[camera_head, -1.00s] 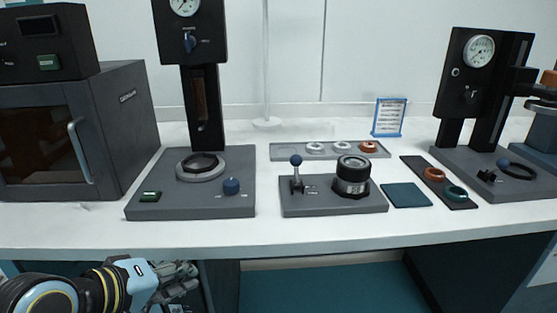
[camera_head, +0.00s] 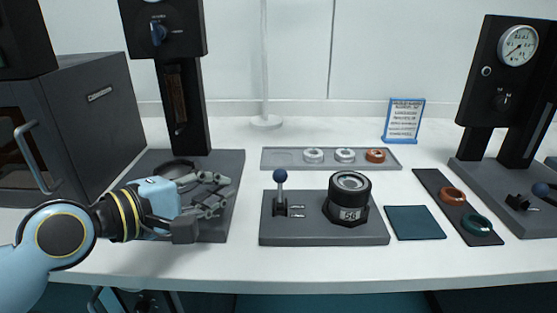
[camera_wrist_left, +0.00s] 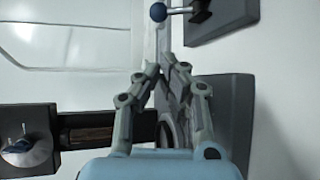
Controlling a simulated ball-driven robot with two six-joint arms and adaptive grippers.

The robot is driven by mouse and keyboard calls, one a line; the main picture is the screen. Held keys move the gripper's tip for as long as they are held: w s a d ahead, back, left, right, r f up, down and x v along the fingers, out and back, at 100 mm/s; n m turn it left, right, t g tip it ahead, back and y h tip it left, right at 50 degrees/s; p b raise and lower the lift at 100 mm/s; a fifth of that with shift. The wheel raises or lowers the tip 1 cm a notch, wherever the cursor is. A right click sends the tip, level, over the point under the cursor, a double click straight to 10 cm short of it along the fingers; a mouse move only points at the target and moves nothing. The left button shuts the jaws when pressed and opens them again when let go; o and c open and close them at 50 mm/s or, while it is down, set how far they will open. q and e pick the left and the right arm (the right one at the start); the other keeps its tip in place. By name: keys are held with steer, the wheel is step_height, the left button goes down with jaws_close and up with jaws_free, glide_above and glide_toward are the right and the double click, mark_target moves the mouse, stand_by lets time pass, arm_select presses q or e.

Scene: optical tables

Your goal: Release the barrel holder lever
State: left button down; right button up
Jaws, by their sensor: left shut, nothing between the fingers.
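The barrel holder is a grey base (camera_head: 310,232) in the middle of the table. Its lever (camera_head: 281,190) stands upright with a blue ball on top. A black barrel (camera_head: 349,195) marked 56 stands on the right of the base. My left gripper (camera_head: 222,193) is shut and empty, left of the lever and apart from it, over the base of the left press. In the left wrist view the gripper (camera_wrist_left: 168,70) points toward the lever's blue ball (camera_wrist_left: 158,12), which is beyond the fingertips at the top. My right gripper is not in view.
A press (camera_head: 182,100) with a black column stands behind my left gripper, and a dark oven (camera_head: 85,130) is at the left. A tray (camera_head: 270,158) with rings lies behind the holder. A teal mat (camera_head: 414,222) and a dark strip (camera_head: 430,185) with two rings lie to the right.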

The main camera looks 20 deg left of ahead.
mark_target(280, 186)
arm_select(q)
steer(key=shift+w+r, duration=0.1)
steer(key=shift+w, duration=0.3)
steer(key=shift+s, duration=0.1)
steer(key=shift+s+r, duration=0.1)
steer(key=shift+w+d, duration=0.15)
steer(key=shift+w, duration=0.2)
steer(key=b+x, duration=0.1)
steer(key=x, duration=0.7)
steer(key=shift+w+d, duration=0.2)
steer(key=shift+w, duration=0.35)
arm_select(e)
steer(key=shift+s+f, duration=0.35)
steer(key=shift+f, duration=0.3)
arm_select(q)
steer(key=shift+f, duration=0.25)
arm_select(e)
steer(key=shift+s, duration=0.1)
